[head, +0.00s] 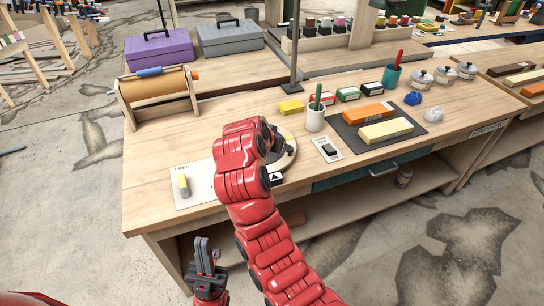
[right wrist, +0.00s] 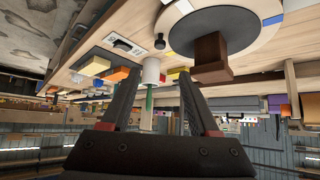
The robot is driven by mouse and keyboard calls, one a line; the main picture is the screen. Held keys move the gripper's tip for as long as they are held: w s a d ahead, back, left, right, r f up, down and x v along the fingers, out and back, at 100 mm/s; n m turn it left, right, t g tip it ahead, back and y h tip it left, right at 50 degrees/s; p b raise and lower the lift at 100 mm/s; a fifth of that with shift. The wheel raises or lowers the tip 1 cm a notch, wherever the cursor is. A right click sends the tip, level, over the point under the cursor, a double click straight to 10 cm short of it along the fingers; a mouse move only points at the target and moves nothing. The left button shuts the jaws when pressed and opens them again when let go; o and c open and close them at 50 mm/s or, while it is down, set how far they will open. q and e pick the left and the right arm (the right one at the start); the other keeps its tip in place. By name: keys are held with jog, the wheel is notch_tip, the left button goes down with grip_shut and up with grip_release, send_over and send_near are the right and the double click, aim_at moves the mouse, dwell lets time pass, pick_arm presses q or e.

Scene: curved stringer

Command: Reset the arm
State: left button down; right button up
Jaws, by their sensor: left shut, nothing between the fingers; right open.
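The turntable's edge also shows in the head view (head: 287,160), partly behind my arm. My left gripper (head: 205,245) is shut and empty, pointing up in front of the bench's left part.
A white card (head: 196,190) with a yellow-grey piece lies left of my right arm. A switch plate (head: 327,149), a white cup (head: 315,120) and a dark mat (head: 408,120) with whetstones stand to the right. A thin post (head: 295,50) rises behind. A paper roll holder (head: 157,95) stands at left.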

jog(key=shift+s+r, duration=0.3)
jog(key=shift+r, duration=0.05)
jog(key=shift+w, duration=0.1)
